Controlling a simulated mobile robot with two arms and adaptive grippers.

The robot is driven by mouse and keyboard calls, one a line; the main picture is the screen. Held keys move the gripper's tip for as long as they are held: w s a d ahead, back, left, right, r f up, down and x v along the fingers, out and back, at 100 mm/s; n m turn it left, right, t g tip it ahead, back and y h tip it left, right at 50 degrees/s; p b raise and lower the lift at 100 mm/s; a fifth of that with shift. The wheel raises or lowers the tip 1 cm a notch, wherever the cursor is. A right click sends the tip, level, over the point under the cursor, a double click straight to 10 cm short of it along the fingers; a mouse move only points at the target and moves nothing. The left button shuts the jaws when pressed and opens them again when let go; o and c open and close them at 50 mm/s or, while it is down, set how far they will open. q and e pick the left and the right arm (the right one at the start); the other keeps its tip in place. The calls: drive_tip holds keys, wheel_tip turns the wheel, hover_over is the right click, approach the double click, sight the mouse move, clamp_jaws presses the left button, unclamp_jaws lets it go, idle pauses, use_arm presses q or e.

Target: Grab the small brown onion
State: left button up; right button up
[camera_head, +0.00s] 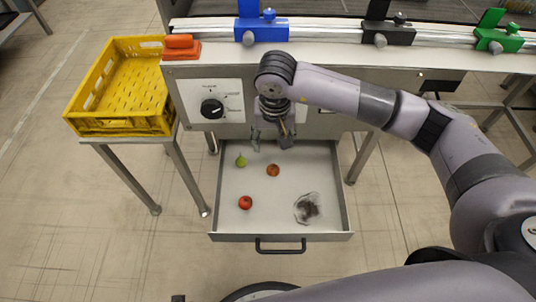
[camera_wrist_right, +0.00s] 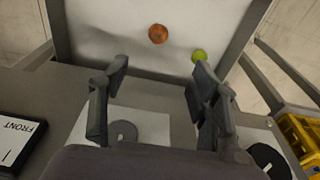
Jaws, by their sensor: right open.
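The small brown onion (camera_head: 273,170) lies in the open drawer (camera_head: 281,238), right of a green pear-like fruit (camera_head: 240,160) and above a red round fruit (camera_head: 245,203) in the head view. My right gripper (camera_head: 273,143) is open and empty over the drawer's back edge, pointing down, a little behind the onion. In the right wrist view the onion (camera_wrist_right: 158,33) shows beyond the spread fingertips of the right gripper (camera_wrist_right: 158,70), apart from them. The green fruit (camera_wrist_right: 199,55) is close to the right-hand fingertip in that picture. My left gripper is not in view.
A clear bag-like item with dark contents (camera_head: 307,208) lies at the drawer's right. The cabinet front with a black knob (camera_head: 212,108) rises behind the drawer. A yellow crate (camera_head: 101,126) stands at the left. The drawer's front middle is clear.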

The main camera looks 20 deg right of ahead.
drive_tip(key=b, duration=0.1)
hover_over(273, 168)
drive_tip(key=s, duration=0.1)
wheel_tip(273, 168, down, 11)
drive_tip(key=shift+a+f, duration=0.1)
drive_tip(key=shift+a, duration=0.05)
drive_tip(key=f, duration=0.3)
drive_tip(key=w+f, duration=0.1)
drive_tip(key=f, duration=0.1)
drive_tip(key=shift+f+b, duration=0.15)
drive_tip(key=shift+b, duration=0.15)
drive_tip(key=shift+d+f, duration=0.2)
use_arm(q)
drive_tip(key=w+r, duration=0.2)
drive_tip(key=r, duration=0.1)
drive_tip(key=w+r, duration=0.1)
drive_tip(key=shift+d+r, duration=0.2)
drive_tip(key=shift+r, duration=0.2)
use_arm(e)
drive_tip(key=shift+c, duration=0.2)
drive_tip(key=shift+c, duration=0.7)
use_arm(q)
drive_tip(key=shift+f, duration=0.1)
use_arm(e)
drive_tip(key=c, duration=0.9)
